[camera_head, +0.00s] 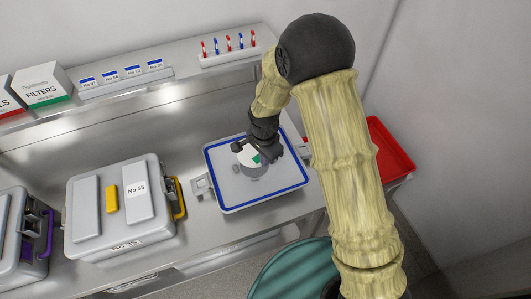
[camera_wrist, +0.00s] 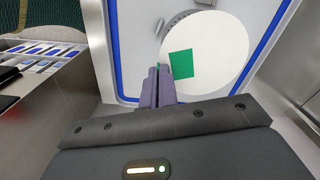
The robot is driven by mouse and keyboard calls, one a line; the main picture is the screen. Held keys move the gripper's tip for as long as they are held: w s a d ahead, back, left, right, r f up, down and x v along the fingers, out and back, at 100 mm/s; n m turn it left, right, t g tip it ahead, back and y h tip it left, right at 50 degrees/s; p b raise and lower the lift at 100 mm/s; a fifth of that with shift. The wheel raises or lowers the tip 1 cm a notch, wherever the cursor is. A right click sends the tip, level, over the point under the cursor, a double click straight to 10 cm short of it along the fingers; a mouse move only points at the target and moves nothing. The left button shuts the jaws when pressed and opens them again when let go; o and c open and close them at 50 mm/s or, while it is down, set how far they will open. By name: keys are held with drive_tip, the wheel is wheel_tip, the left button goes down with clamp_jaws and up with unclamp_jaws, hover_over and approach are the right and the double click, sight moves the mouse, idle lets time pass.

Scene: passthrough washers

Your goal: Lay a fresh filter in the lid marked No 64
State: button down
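A lid (camera_head: 222,190) lies on its back on the steel counter, its inside up and a blue seal around its rim. Its number does not show. A white round filter (camera_head: 246,154) with a green square is over the middle of the lid, above a grey round fitting (camera_head: 256,172). The filter also shows in the wrist view (camera_wrist: 222,50). My gripper (camera_head: 262,150) is over the lid; in the wrist view its fingers (camera_wrist: 160,78) are close together at the filter's edge, seemingly pinching it. I cannot tell whether the filter touches the fitting.
The back shelf carries a FILTERS box (camera_head: 42,84), numbered cards (camera_head: 122,80) and a pen rack (camera_head: 230,48). A red tray (camera_head: 388,150) is at right.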

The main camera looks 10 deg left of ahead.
drive_tip(key=b, duration=0.3)
hover_over(265, 175)
drive_tip(key=shift+f, duration=2.3)
drive_tip(key=shift+a+f+b, duration=0.1)
drive_tip(key=shift+f+b, duration=0.8)
drive_tip(key=shift+f, duration=0.2)
idle(0.5)
drive_tip(key=c, duration=1.1)
unclamp_jaws()
drive_tip(key=shift+c, duration=0.2)
drive_tip(key=shift+r+p, duration=2.5)
drive_tip(key=shift+r, duration=1.05)
